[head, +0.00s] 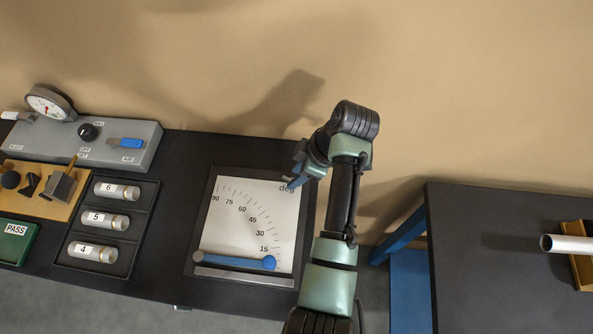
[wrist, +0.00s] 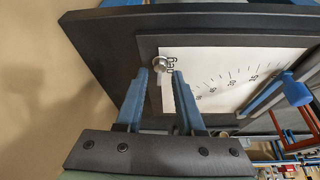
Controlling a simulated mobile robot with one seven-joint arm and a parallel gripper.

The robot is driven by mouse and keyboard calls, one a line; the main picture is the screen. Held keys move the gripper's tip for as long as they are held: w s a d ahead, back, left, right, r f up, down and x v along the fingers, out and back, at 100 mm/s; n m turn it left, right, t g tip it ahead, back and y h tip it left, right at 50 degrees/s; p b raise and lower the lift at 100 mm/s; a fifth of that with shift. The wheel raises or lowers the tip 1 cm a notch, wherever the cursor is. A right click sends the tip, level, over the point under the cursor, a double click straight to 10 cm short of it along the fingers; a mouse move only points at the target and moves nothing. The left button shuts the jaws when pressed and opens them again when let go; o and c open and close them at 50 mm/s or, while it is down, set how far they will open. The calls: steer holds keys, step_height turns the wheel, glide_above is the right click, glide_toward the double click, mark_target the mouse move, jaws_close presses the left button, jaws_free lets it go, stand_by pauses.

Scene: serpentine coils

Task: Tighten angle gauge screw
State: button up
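The angle gauge (head: 235,220) is a white plate with a degree scale in a dark frame on the black bench; it also shows in the wrist view (wrist: 210,62). Its blue arm (head: 225,260) lies along the bottom edge, with a blue round end at the right. A small silver screw (wrist: 160,62) sits at the plate's corner by the "deg" mark; in the head view my gripper hides it. My gripper (head: 296,182) is at that corner. In the wrist view my gripper (wrist: 159,76) is open, its blue fingertips just short of the screw, one on either side.
Left of the gauge are a rack of numbered tubes (head: 105,222), a tan block holder (head: 45,190) and a grey control box (head: 110,142) with a dial. A dark table (head: 490,250) with a white tube (head: 565,244) stands at right, across a gap. The wall is behind.

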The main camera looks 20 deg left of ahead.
steer(key=shift+a+f, duration=0.1)
steer(key=shift+f, duration=0.2)
steer(key=shift+s, duration=0.1)
jaws_close()
